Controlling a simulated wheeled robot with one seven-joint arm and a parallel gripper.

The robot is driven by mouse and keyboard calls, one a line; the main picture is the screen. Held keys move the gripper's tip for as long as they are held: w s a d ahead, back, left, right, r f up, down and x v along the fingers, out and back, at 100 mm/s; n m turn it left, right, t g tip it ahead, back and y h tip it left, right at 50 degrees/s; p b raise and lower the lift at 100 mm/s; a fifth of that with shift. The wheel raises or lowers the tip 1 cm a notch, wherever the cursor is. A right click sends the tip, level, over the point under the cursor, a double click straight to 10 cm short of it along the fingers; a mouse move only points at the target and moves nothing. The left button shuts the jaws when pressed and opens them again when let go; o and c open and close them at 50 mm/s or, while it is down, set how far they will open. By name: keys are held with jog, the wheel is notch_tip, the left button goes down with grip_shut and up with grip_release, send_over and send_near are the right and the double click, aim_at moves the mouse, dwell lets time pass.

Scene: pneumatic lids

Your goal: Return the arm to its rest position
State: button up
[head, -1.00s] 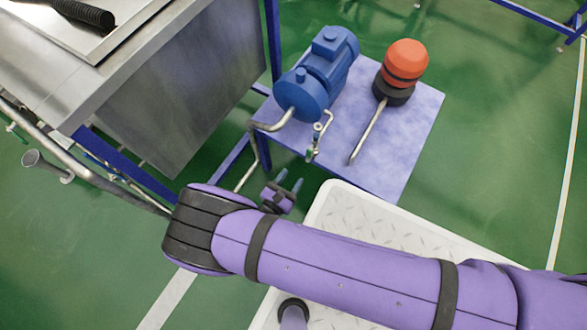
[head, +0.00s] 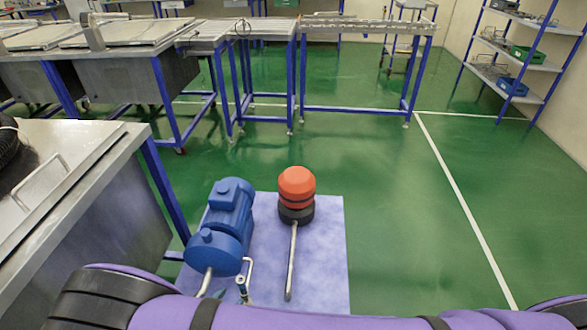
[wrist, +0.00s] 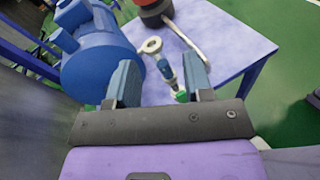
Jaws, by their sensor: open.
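My gripper (wrist: 161,88) shows in the wrist view with its two blue-grey fingers apart and nothing held between them. Beyond the fingers is a small pipe with a valve (wrist: 164,67) that has blue and green parts; it looks apart from the fingers, though the depth is hard to tell. In the head view my purple arm crosses the bottom edge, and my gripper is out of the picture there.
A low table (head: 328,240) carries a blue motor pump (head: 228,215) and a red-and-black vessel (head: 296,190) with a pipe. A steel tank (head: 95,215) stands at left. Blue-legged tables (head: 365,26) and a shelf rack (head: 520,60) stand farther back. Green floor at right is clear.

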jog(key=w+d+r+m+g, duration=0.45)
jog(key=d+r, duration=0.25)
jog(key=r, duration=0.5)
jog(key=w+d+r+m+g, duration=0.4)
jog(key=w+d+r+m, duration=0.25)
jog(key=r, duration=0.45)
jog(key=w+d+r+m+g, duration=0.4)
jog(key=d+r, duration=0.4)
jog(key=r, duration=0.4)
jog(key=s+d+r+m+y, duration=0.2)
jog(key=s+d+r+m, duration=0.15)
jog(key=d+r, duration=0.4)
jog(key=s+d+r+m+y, duration=0.2)
jog(key=d+r+m, duration=0.3)
jog(key=d, duration=0.4)
jog(key=s+d+r+m+t+y, duration=0.1)
jog(key=s+d+r+m, duration=0.1)
jog(key=s, duration=0.4)
jog(key=s+d+r+m+t+y, duration=0.2)
jog(key=s+d+r+m, duration=0.1)
jog(key=s+d, duration=0.4)
jog(key=shift+s+r, duration=0.3)
jog(key=shift+r, duration=0.3)
